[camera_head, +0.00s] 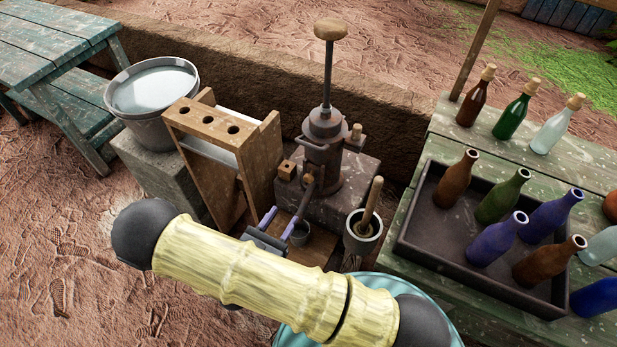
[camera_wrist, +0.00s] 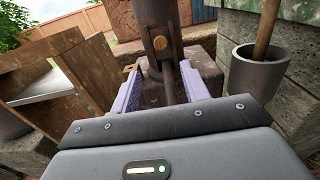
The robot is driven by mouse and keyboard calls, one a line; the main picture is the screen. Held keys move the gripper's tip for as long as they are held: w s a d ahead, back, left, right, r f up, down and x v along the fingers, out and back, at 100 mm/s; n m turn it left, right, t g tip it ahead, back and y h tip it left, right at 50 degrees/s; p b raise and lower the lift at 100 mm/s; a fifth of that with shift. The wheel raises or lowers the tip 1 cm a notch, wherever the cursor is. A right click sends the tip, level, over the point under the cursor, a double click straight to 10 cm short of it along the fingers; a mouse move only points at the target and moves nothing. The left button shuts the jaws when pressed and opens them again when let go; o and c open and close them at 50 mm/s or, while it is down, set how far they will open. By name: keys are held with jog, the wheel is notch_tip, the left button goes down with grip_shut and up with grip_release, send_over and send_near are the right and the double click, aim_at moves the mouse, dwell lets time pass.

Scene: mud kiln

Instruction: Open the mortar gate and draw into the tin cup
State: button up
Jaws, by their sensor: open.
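A dark metal mortar dispenser (camera_head: 322,150) with a tall plunger and wooden knob stands on a stone block. Its gate and spout (camera_head: 309,184) point down toward the front; in the wrist view the gate (camera_wrist: 161,44) shows a round wooden end. A small grey tin cup (camera_head: 300,233) sits low below the spout, partly hidden by my gripper. My gripper (camera_head: 287,203) is open, its two purple fingers reaching toward the spout. In the wrist view my gripper (camera_wrist: 160,72) has a dark upright part between its fingers; I cannot tell whether they touch it.
A metal pot (camera_head: 363,240) with a wooden handle stands close right. A wooden rack (camera_head: 215,122) with holes stands left, beside a water bucket (camera_head: 150,128). A dark tray (camera_head: 425,245) of bottles is on the green table (camera_head: 455,133) at right. A mud wall (camera_head: 385,105) runs behind.

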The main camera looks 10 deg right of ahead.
aim_at(307, 180)
jog(key=p+x, duration=0.1)
jog(key=x, duration=1.4)
jog(key=shift+w+d, duration=0.1)
jog(key=shift+d, duration=0.05)
grip_shut()
jog(key=shift+r+p, duration=1.45)
jog(key=shift+r, duration=0.6)
grip_release()
